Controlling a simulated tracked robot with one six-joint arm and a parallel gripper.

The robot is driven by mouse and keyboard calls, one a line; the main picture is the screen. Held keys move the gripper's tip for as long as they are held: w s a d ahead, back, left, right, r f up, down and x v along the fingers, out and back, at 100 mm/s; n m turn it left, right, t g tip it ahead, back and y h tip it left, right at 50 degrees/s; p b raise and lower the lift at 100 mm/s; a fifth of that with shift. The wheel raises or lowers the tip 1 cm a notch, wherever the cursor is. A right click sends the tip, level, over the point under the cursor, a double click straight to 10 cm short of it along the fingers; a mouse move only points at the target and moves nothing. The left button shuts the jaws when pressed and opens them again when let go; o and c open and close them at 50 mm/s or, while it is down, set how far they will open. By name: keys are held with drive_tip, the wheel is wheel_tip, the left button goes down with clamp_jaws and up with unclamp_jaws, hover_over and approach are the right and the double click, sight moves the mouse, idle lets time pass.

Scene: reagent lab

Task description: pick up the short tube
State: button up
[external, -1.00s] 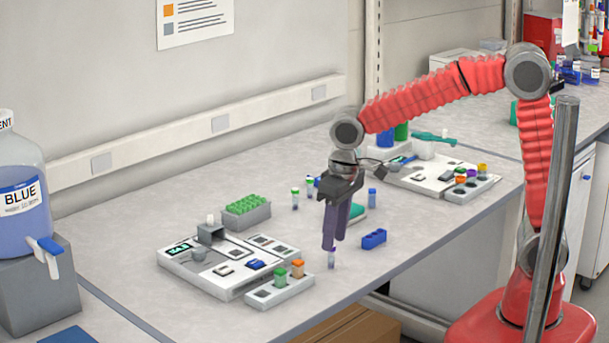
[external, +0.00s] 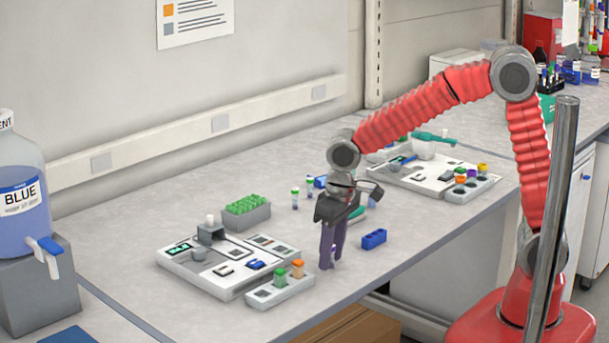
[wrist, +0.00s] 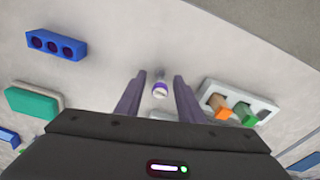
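The short tube (wrist: 159,90) stands on the bench with a purple-rimmed, pale top. In the wrist view it is between the two purple fingers of my gripper (wrist: 157,92), with a gap on each side. In the external view my gripper (external: 331,262) points down at the bench near its front edge, and its fingers hide most of the tube. The fingers are apart and do not appear to touch the tube.
A blue block with holes (external: 374,239) lies to the right of my gripper. A white tray with green- and orange-capped tubes (external: 264,297) is to the left, beside a white device (external: 190,278). A green-topped rack (external: 231,220) stands farther back.

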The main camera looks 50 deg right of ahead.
drive_tip(key=shift+c, duration=0.7)
clamp_jaws()
